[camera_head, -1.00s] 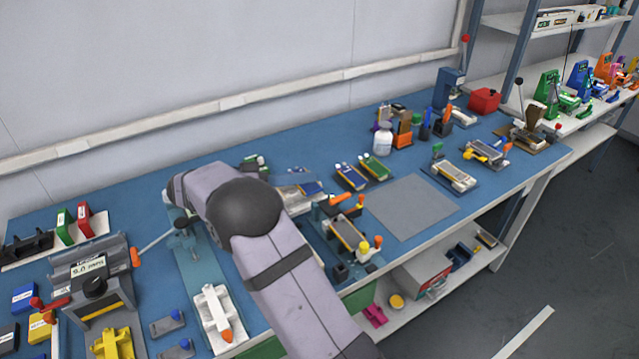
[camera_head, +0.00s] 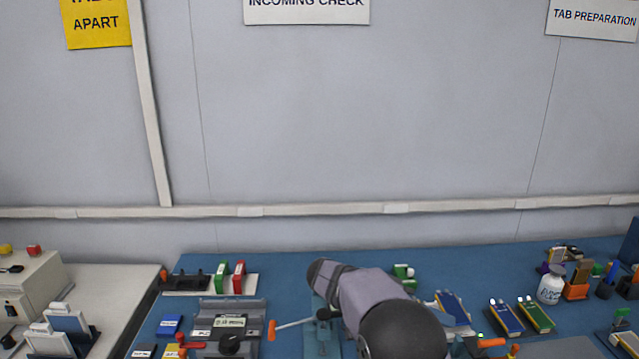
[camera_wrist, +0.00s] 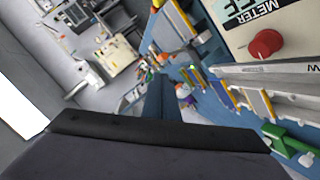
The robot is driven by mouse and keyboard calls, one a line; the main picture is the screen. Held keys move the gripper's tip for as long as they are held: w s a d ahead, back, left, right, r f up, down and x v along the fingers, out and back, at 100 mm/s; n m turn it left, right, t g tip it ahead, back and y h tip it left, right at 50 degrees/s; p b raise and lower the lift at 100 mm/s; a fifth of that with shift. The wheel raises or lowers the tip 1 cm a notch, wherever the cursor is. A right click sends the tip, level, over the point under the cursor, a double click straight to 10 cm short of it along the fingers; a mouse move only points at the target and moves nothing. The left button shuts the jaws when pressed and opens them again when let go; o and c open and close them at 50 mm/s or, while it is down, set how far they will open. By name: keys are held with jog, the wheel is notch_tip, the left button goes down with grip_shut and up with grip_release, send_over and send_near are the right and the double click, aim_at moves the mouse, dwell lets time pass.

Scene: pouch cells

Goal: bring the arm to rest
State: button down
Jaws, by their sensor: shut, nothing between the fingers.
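My arm crosses the lower middle of the head view, over the blue bench (camera_head: 225,262). My gripper's fingers are not clear in the head view. In the wrist view my gripper (camera_wrist: 163,92) shows as a dark narrow shape at the middle, with its fingers together and nothing held. The wrist view looks sideways along the bench, and a box marked METER with a red knob (camera_wrist: 265,43) is close at the upper right.
Green and red holders (camera_head: 231,277) and a grey gauge fixture (camera_head: 230,315) stand left of my arm. Blue and green cell trays (camera_head: 520,317) and a white bottle (camera_head: 551,285) are at right. A white side table (camera_head: 112,290) is at left.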

jog(key=s+a+f+n+y+p, duration=0.1)
jog(key=s+a+n+y+p, duration=0.2)
jog(key=s, duration=0.4)
jog(key=s+a+f+n+t+y+p, duration=0.1)
jog(key=s+a+f+n+y+p, duration=0.1)
jog(key=s+a+y, duration=0.3)
jog(key=s+a+f+n+y+p, duration=0.2)
jog(key=s+a+n+y+p, duration=0.2)
jog(key=s, duration=0.6)
jog(key=shift+s+n+t+y, duration=0.25)
jog(key=shift+n+t+y, duration=0.15)
jog(key=shift+n+y, duration=0.25)
notch_tip(320, 180, up, 18)
jog(key=p, duration=1.8)
notch_tip(320, 180, down, 52)
jog(key=b, duration=5.1)
jog(key=shift+r, duration=0.25)
